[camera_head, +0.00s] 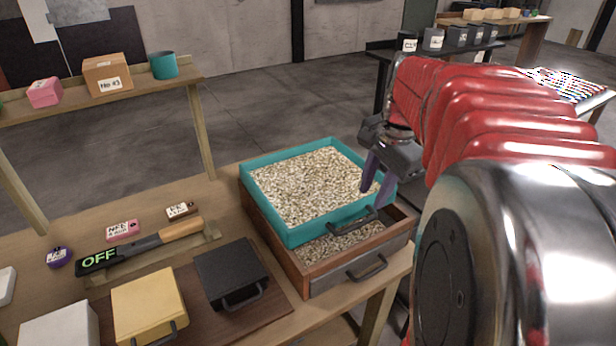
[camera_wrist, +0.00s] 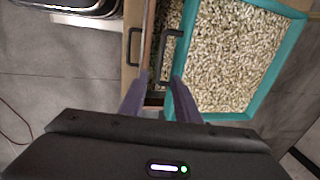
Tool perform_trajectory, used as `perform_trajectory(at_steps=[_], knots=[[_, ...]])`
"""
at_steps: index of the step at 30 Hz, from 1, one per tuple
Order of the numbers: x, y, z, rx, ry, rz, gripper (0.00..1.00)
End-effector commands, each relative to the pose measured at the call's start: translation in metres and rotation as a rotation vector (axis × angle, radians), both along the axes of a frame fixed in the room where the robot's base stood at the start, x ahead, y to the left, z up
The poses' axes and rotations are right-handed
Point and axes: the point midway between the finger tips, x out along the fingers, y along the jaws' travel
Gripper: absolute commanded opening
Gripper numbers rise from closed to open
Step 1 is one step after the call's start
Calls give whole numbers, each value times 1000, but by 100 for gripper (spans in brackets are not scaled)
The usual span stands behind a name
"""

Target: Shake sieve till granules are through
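The sieve is a teal square frame (camera_head: 290,238) full of pale granules (camera_head: 312,185). It rests tilted or offset on a wooden box (camera_head: 300,280), and has a dark handle (camera_head: 352,221) on its front side. More granules (camera_head: 340,243) lie in the box below. My gripper (camera_head: 378,182) is open and empty at the sieve's right corner. In the wrist view, my gripper (camera_wrist: 158,105) has its fingers apart; the right one overlaps the teal wall (camera_wrist: 188,62), and the sieve handle (camera_wrist: 162,62) lies beyond the fingertips. Contact cannot be told.
A black box (camera_head: 230,272), a yellow box (camera_head: 148,305) and a dark tool marked OFF (camera_head: 130,250) lie on the wooden table left of the sieve. A shelf (camera_head: 110,100) with small items stands behind.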

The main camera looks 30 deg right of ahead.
Motion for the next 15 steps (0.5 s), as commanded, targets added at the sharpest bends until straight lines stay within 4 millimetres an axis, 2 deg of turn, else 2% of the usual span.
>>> perform_trajectory(at_steps=[6, 15], knots=[[6, 1, -35, 2, 2, 0, 29], [14, 1, -77, 2, 2, 1, 29]])
